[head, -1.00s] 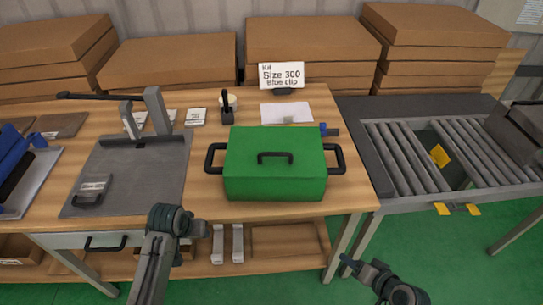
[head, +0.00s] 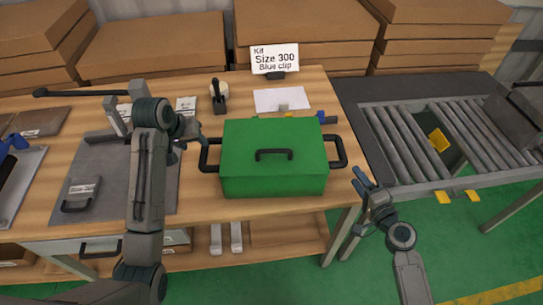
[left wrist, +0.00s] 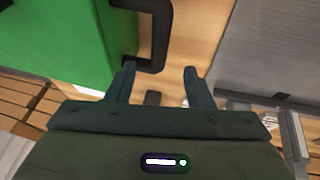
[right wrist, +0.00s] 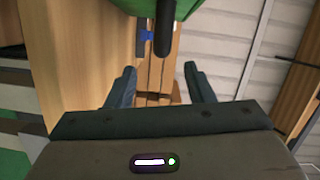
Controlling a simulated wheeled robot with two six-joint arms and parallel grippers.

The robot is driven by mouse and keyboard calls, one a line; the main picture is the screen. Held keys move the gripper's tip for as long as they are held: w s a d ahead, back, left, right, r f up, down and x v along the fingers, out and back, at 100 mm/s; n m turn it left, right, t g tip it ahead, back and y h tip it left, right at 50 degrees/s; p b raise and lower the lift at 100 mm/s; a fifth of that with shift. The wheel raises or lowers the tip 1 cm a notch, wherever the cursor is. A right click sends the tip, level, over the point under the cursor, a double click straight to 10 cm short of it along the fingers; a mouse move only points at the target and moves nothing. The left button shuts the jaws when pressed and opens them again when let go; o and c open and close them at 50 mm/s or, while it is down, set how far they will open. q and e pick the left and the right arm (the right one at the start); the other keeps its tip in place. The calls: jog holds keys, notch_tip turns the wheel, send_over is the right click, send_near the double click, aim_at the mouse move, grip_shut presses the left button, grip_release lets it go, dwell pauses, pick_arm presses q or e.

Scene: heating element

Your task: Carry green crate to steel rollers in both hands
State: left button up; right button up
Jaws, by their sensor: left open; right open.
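The green crate (head: 272,182) sits on the wooden table, with a black handle at each side and one on its lid. My left gripper (head: 201,134) is open beside its left handle (head: 209,154); in the left wrist view that handle (left wrist: 157,40) lies just ahead of the open, empty fingers (left wrist: 158,78). My right gripper (head: 361,182) is open, a little right of and nearer than the right handle (head: 340,153). In the right wrist view that handle (right wrist: 164,30) is ahead of the empty fingers (right wrist: 160,75). The steel rollers (head: 398,150) are on the conveyor at the right.
A yellow part (head: 439,139) lies in a gap among the rollers. A sign (head: 275,59), a paper sheet (head: 281,100) and stacked cardboard boxes (head: 151,48) stand behind the crate. A grey plate (head: 105,160) lies left of it. A gap separates table and conveyor.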

aim_at(203, 150)
jog(key=shift+s+r, duration=0.15)
jog(key=shift+s, duration=0.1)
pick_arm(q)
jog(key=x, duration=1)
jog(key=shift+d+f, duration=0.1)
jog(key=shift+f, duration=0.15)
pick_arm(e)
jog(key=x, duration=1.1)
pick_arm(q)
grip_shut()
pick_arm(e)
grip_shut()
jog(key=shift+s+d, duration=0.1)
pick_arm(q)
jog(key=shift+r, duration=0.25)
pick_arm(e)
jog(key=shift+r, duration=0.15)
